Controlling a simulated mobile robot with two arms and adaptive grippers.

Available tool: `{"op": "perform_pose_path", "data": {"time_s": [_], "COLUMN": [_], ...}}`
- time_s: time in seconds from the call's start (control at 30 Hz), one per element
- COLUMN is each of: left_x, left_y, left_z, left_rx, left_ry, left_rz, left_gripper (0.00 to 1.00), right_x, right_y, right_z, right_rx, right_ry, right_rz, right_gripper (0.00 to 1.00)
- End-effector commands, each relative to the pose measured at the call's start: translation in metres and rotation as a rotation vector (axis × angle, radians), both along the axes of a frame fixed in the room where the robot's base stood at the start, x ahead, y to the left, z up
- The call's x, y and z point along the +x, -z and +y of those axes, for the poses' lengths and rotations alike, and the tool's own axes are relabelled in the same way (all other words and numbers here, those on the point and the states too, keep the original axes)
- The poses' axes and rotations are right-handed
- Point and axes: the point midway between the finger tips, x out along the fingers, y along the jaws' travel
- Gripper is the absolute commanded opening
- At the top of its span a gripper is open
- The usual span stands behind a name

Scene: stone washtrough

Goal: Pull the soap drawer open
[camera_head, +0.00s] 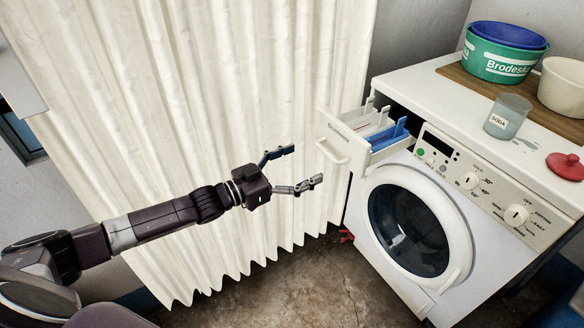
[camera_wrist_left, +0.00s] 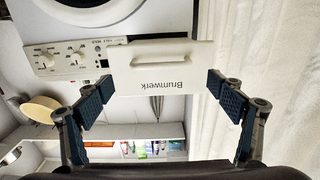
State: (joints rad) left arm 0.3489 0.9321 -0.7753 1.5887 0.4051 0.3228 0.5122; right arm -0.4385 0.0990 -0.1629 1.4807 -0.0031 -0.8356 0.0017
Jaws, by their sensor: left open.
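The soap drawer (camera_head: 340,142) of the white washing machine (camera_head: 375,185) stands pulled out, with its compartments and a blue insert (camera_head: 388,134) showing from above. Its white front carries a bar handle (camera_head: 332,152). My left gripper (camera_head: 302,168) is open and empty, to the left of the handle and apart from it. In the left wrist view the drawer front (camera_wrist_left: 160,80) with the lettering "Brumwerk" and its handle (camera_wrist_left: 158,60) lie ahead, beyond the two spread fingers (camera_wrist_left: 170,95). My right gripper is not in view.
A green tub with a blue basin (camera_head: 502,52), a cream bowl (camera_head: 563,85), a soda glass (camera_head: 507,117) and a red lid (camera_head: 566,166) stand on the machine top. A pale curtain (camera_head: 200,90) hangs behind my left arm. Bare floor (camera_head: 300,285) lies below.

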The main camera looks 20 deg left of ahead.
Motion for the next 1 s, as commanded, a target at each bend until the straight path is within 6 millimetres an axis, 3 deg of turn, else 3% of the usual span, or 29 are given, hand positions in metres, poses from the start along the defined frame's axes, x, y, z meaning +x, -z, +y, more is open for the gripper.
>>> {"op": "perform_pose_path", "data": {"time_s": [0.2,0.4,0.87,1.0], "left_x": [-0.023,-0.030,-0.030,-0.035], "left_y": [0.001,-0.001,0.000,0.011], "left_z": [0.017,0.021,0.021,0.007], "left_rx": [0.001,0.000,0.000,0.008], "left_ry": [0.000,0.001,0.001,-0.004], "left_rz": [0.001,-0.001,0.000,0.029], "left_gripper": [0.86,0.86,0.86,0.86], "right_x": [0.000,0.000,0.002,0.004], "right_y": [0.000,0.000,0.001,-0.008], "right_z": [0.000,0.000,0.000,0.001], "right_rx": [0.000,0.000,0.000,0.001], "right_ry": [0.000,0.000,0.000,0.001], "right_rz": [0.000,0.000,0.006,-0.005], "right_gripper": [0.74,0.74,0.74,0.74]}}
